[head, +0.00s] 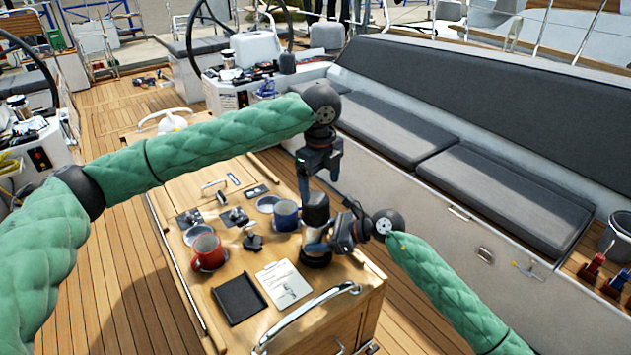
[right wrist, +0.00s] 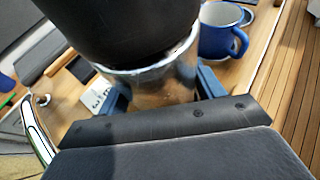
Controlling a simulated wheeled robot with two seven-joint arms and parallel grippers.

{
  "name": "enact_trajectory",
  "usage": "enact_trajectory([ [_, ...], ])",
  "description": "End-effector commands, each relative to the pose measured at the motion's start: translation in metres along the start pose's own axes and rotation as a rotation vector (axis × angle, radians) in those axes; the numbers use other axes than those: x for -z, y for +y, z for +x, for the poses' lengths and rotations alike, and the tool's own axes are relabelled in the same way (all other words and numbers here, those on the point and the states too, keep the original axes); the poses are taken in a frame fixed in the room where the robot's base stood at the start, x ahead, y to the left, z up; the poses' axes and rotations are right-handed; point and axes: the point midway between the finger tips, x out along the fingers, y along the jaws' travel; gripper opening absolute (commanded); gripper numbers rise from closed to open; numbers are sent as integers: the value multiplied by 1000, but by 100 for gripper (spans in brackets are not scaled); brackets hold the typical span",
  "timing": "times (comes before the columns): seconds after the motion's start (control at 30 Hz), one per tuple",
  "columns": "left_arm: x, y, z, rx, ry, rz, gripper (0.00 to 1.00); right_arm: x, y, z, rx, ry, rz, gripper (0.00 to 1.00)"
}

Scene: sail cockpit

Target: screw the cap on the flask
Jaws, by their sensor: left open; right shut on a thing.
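The black cap (head: 316,207) sits over the top of the flask in the head view. In the right wrist view the cap (right wrist: 120,28) looms large above the shiny metal flask (right wrist: 165,82). I cannot tell whether its thread is engaged. My right gripper (head: 318,246) is shut around the flask from the right; its blue fingers show on both sides of the metal in the right wrist view (right wrist: 160,90). My left gripper (head: 319,180) points down just above the cap, open, with nothing between its fingers. Most of the flask body is hidden in the head view.
A blue mug (head: 286,215) stands just left of the flask and a red mug (head: 207,251) nearer the front left. A black tray (head: 240,298) and a paper card (head: 284,285) lie at the front of the wooden table (head: 180,190). A metal rail (head: 305,318) edges it.

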Motion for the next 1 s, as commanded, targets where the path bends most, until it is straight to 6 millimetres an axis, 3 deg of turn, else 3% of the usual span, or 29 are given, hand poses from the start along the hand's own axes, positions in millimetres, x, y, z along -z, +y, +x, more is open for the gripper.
enact_trajectory([
  [1.0, -2, 7, -2, -16, -5, -1444, 83, 0, 0, 0, 0, 0, 0, 3],
])
